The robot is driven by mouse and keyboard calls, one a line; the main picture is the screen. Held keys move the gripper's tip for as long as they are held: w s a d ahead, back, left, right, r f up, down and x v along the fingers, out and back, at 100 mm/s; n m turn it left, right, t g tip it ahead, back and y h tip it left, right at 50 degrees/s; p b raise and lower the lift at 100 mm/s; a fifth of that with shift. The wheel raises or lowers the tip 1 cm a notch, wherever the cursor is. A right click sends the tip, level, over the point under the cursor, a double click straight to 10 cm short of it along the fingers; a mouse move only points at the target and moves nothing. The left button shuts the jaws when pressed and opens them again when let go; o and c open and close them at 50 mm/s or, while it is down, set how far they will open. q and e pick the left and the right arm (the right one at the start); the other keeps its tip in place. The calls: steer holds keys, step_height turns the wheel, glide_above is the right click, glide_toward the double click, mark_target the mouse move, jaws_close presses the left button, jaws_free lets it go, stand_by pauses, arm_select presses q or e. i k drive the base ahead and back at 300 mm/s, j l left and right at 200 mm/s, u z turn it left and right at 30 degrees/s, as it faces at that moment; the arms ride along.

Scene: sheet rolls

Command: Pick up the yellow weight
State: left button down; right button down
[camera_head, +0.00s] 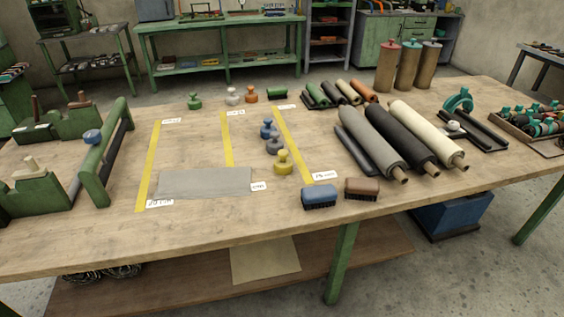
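The yellow weight (282,163) stands upright on the wooden table, just left of the right-hand yellow tape strip (292,143). It has a round base and a knob on top. A grey weight (274,144) and a blue weight (267,129) stand close behind it in a row. Neither of my grippers shows in the head view.
A grey sheet (205,183) lies flat left of the yellow weight. Two brushes, blue (319,197) and brown (362,188), sit to its front right. Sheet rolls (403,138) lie farther right. A green frame (106,155) stands at left.

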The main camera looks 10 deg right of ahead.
mark_target(283, 164)
steer(key=i+l, duration=0.1)
steer(key=l, duration=0.25)
steer(key=i+l, duration=0.1)
steer(key=l, duration=0.3)
steer(key=i+l, duration=0.1)
steer(key=l, duration=0.25)
steer(key=i+l, duration=0.1)
steer(key=l, duration=0.25)
